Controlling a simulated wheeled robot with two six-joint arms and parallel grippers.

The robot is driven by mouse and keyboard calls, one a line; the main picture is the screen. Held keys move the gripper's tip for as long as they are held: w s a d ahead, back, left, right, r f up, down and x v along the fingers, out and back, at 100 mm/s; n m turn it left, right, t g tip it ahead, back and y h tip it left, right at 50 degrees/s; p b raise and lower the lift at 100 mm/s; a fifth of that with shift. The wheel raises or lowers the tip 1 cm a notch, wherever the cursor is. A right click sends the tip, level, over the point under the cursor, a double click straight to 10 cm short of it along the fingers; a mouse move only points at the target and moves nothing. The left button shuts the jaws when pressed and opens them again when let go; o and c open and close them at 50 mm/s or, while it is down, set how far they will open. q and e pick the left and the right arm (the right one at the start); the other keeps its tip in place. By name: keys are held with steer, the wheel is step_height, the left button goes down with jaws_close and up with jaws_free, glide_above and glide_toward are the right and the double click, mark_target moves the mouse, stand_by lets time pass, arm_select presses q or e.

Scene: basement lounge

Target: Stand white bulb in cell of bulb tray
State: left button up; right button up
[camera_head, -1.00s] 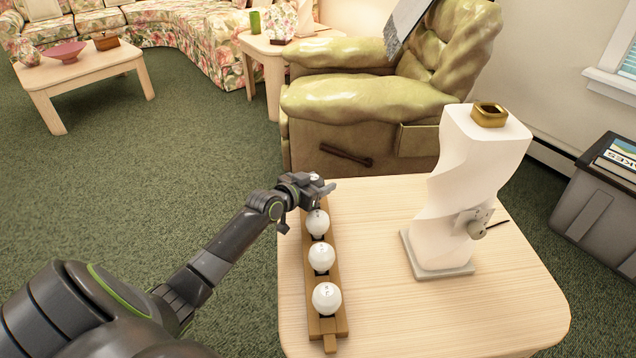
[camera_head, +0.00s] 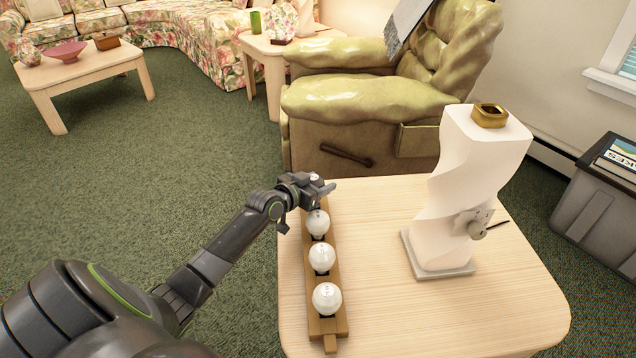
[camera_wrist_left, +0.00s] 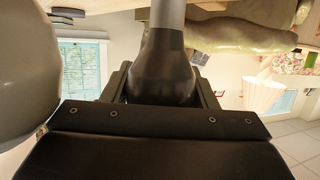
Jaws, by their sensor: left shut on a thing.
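The wooden bulb tray (camera_head: 328,325) lies lengthwise along the left edge of the pale table. White bulbs stand upright in its cells: a near one (camera_head: 326,298), a middle one (camera_head: 322,257) and a far one (camera_head: 317,223). My left gripper (camera_head: 316,190) is at the tray's far end, just beyond the far bulb. It is shut on a white bulb (camera_head: 315,177), of which only a small pale patch shows. The left wrist view shows a dark flared piece with a grey stem between the fingers. Whether the held bulb touches its cell is hidden. My right gripper is out of view.
A white twisted lamp (camera_head: 460,190) with a brass-coloured top stands on a grey base on the table (camera_head: 400,320), right of the tray. The tabletop between is clear. A green armchair (camera_head: 350,110) stands behind the table, and a grey bin (camera_head: 600,210) is at the right.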

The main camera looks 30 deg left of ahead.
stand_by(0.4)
arm_select(q)
steer(key=shift+f, duration=0.25)
steer(key=shift+r, duration=0.2)
stand_by(0.4)
steer(key=shift+d+r+p, duration=0.1)
steer(key=shift+p, duration=0.2)
stand_by(1.3)
steer(key=shift+f+b, duration=0.35)
steer(key=shift+r+p, duration=0.3)
steer(key=shift+p, duration=0.1)
stand_by(0.3)
